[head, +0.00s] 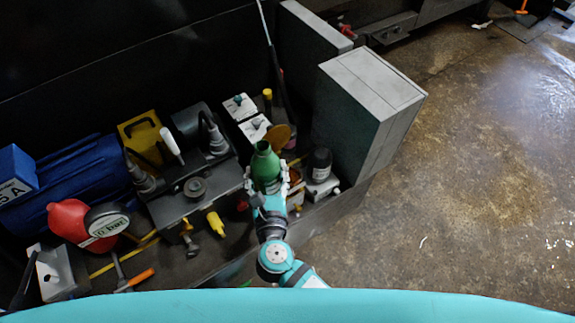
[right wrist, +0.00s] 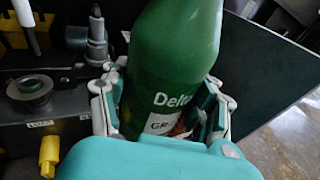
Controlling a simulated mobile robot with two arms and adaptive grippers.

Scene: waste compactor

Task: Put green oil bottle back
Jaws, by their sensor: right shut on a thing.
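The green oil bottle (head: 265,165) is upright among the machine parts in the middle of the head view. In the right wrist view the green bottle (right wrist: 170,75) fills the middle, with white "Delta" lettering and a label facing the camera. My right gripper (head: 267,188) is shut around the bottle's body, one finger on each side, also seen in the right wrist view (right wrist: 165,105). The bottle's base is hidden by the gripper, so I cannot tell whether it rests on something. My left gripper is not in view.
A dark hydraulic block (head: 195,190) with a yellow knob stands left of the bottle. A black-capped bottle (head: 320,163) and a tall grey cabinet (head: 365,110) stand close on the right. An orange-brown disc (head: 277,136) is behind. Open floor (head: 460,200) lies right.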

